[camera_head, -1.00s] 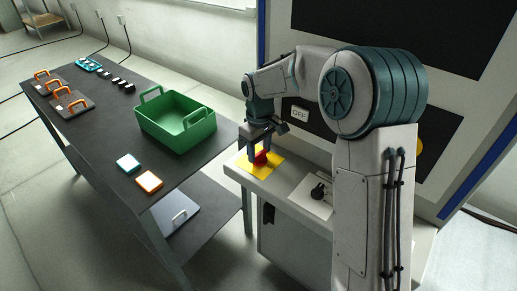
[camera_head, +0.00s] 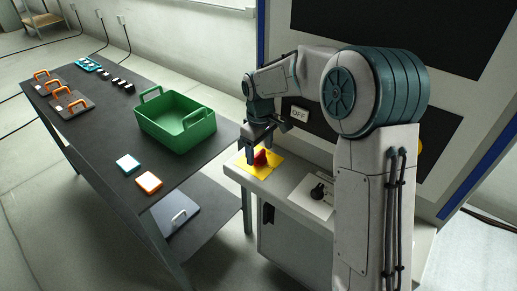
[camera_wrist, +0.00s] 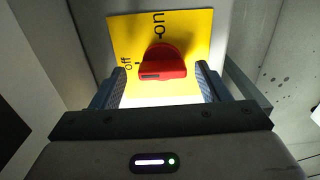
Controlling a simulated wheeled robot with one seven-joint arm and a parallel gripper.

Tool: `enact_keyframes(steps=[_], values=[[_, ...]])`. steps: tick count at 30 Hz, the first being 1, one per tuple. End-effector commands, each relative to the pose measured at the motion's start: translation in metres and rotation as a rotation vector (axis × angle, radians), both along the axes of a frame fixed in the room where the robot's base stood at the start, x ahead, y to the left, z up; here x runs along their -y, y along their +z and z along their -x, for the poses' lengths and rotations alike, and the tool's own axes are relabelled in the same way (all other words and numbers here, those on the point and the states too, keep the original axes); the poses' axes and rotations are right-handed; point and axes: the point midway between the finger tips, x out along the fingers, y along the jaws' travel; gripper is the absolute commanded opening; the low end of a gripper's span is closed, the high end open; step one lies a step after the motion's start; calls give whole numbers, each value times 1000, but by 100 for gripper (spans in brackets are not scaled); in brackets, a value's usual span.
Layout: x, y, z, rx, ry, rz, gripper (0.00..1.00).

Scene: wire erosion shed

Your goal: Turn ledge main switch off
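The main switch is a red rotary knob (camera_wrist: 163,62) on a yellow plate (camera_wrist: 187,25) marked "on" at the top and "off" at the left in the wrist view. The knob's grip bar lies crosswise there, its left end toward the "off" side, with a dark mark on its left part. In the head view the knob (camera_head: 261,157) sits on its yellow plate (camera_head: 272,170) on the ledge (camera_head: 270,186). My gripper (camera_wrist: 162,84) is open, its fingers on either side of the knob with gaps to it. It also shows just over the knob in the head view (camera_head: 258,149).
A second black rotary switch (camera_head: 318,191) is on a white plate to the right on the same ledge. An "OFF" sign (camera_head: 299,113) is on the machine front behind. A dark table with a green crate (camera_head: 176,137) stands to the left.

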Motion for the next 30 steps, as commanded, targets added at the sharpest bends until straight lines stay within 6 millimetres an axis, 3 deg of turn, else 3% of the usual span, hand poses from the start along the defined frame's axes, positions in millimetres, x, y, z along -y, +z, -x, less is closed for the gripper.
enact_keyframes(steps=[7, 11, 24, 30], values=[[-1, 1, 1, -2, 1, 0, 69], [-1, 13, 0, 1, 0, -1, 69], [-1, 107, -1, 2, 0, -1, 69], [-1, 132, -1, 1, 0, -1, 69]])
